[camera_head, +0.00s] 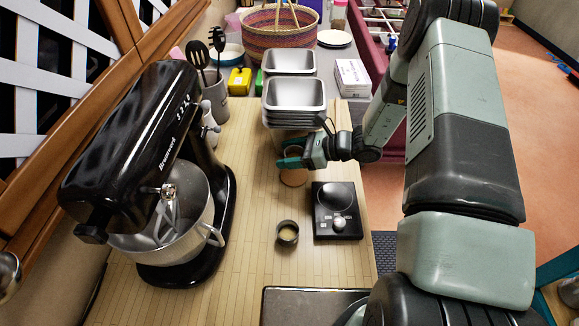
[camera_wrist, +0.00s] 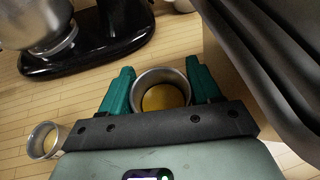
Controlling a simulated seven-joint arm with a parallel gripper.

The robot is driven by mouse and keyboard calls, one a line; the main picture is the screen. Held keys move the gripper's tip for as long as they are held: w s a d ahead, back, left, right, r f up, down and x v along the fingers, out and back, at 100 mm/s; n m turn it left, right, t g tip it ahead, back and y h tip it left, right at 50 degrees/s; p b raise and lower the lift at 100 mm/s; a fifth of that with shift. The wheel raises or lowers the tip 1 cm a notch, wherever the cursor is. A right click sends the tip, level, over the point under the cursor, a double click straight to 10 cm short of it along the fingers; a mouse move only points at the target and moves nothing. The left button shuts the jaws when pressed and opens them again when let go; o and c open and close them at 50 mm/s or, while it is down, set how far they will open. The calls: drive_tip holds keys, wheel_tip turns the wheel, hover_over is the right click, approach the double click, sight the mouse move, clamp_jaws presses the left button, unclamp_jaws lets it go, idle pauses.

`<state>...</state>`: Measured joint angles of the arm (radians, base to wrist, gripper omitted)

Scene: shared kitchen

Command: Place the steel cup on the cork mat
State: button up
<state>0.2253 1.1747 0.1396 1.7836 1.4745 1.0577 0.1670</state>
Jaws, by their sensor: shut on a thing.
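My gripper (camera_head: 292,158) is shut on a steel cup (camera_wrist: 136,89). In the wrist view the cup sits between the two green fingers (camera_wrist: 160,92), and its inside looks yellow-brown. In the head view the fingers largely hide the cup. I cannot tell whether the cup touches the mat. A second small metal cup (camera_head: 287,240) stands upright on the counter, nearer the camera; it also shows at the left of the wrist view (camera_wrist: 44,141).
A black scale (camera_head: 324,226) is right of the second cup. Stacked metal tins (camera_head: 294,94) stand close behind my gripper and fill the wrist view's right. A black stand mixer (camera_head: 128,145) with a steel bowl stands left. Bare wooden counter (camera_head: 240,265) lies in front.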

sight(290, 174)
wheel_tip(290, 174, down, 5)
drive_tip(key=shift+s+f, duration=0.1)
drive_tip(key=shift+w+f, duration=0.25)
drive_tip(key=shift+f, duration=0.05)
drive_tip(key=o, duration=1.2)
drive_tip(key=shift+f, duration=0.1)
drive_tip(key=shift+d, duration=0.15)
drive_tip(key=v, duration=1.2)
drive_tip(key=shift+r, duration=0.2)
